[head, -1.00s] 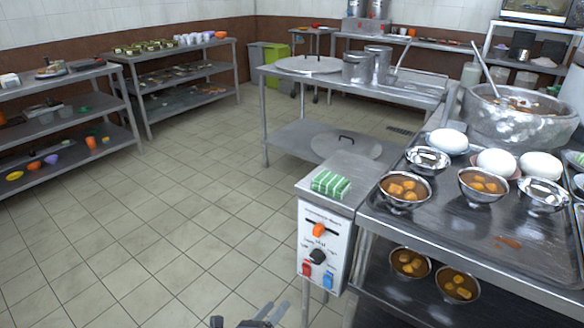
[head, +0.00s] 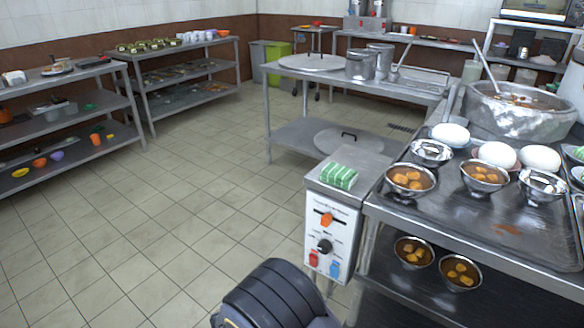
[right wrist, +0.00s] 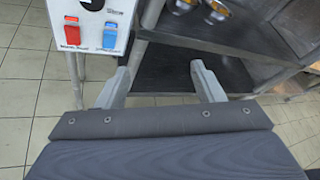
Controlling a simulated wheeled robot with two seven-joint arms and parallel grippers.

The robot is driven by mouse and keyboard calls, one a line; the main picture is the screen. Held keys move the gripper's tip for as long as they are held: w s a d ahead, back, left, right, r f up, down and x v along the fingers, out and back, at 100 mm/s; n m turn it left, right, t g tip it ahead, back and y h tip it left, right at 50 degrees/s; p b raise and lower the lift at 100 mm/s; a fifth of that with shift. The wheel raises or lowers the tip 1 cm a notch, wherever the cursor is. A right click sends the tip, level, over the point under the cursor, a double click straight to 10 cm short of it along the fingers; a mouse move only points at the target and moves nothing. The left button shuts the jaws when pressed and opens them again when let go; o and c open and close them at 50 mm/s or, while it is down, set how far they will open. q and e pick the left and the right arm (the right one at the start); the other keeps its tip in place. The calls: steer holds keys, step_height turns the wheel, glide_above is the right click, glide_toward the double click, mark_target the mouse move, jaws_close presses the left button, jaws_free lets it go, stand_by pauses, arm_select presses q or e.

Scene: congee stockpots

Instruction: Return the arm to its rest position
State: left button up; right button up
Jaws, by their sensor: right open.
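My right gripper (right wrist: 160,82) shows in the right wrist view with its two grey fingers spread wide and nothing between them. It is below the control box (right wrist: 93,22) with its red and blue switches, and in front of the counter's lower shelf. In the head view a dark rounded part of my arm (head: 272,300) stands at the bottom middle, in front of the floor and left of the control box; the gripper's fingers do not show there. My left gripper is in neither view.
The steel counter (head: 470,222) on the right holds bowls of food, white round items and a large pot (head: 520,115). A green-striped cloth (head: 338,176) lies above the control box (head: 328,240). The tiled floor (head: 150,230) to the left is clear.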

steer(key=s+d+r+m+g+y, duration=0.4)
steer(key=d+m, duration=0.3)
steer(key=s+d+r+m+g+y, duration=0.3)
steer(key=s+d+r+m+g, duration=0.15)
steer(key=d+m, duration=0.3)
steer(key=s+d+r+m+t+y, duration=0.1)
steer(key=s+r+m+t+y, duration=0.25)
steer(key=s+m, duration=0.45)
steer(key=s+d+r+m+t+y, duration=0.2)
steer(key=s+r+m+y, duration=0.3)
steer(key=m, duration=0.4)
step_height(320, 180, up, 20)
steer(key=s+p, duration=0.1)
steer(key=p, duration=2)
steer(key=shift+s+a+r+t, duration=0.15)
steer(key=shift+s+t, duration=0.05)
steer(key=shift+t, duration=0.1)
steer(key=shift+m, duration=0.25)
steer(key=shift+c, duration=0.4)
